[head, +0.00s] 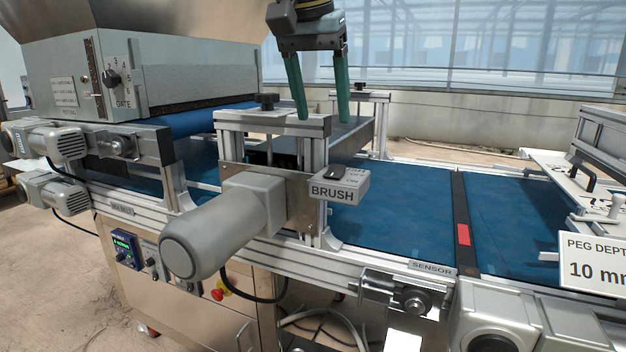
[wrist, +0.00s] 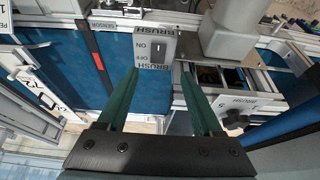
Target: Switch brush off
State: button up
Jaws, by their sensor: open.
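The brush switch box (head: 350,188) is a small grey box labelled BRUSH, on the front side of the brush unit. A black switch (head: 336,173) sits on its top face. In the wrist view the box (wrist: 155,38) lies just beyond the fingertips, with ON and OFF printed upside down beside the dark switch (wrist: 158,51). I cannot tell which way the switch is set. My gripper (head: 323,120) is open and empty, its two green fingers pointing down above and behind the box. In the wrist view my gripper (wrist: 158,72) has its fingers spread apart.
The brush motor (head: 215,225) juts out left of the box. The brush frame's crossbar (head: 270,122) with a black knob stands close left of my fingers. The blue belt (head: 400,215) runs right, past a SENSOR label (head: 432,268). A GATE dial (head: 111,77) sits on the hopper.

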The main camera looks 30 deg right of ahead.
aim_at(333, 172)
jog(key=x, duration=1)
jog(key=shift+d+f, duration=0.2)
jog(key=shift+d, duration=0.05)
grip_shut()
dwell(0.4)
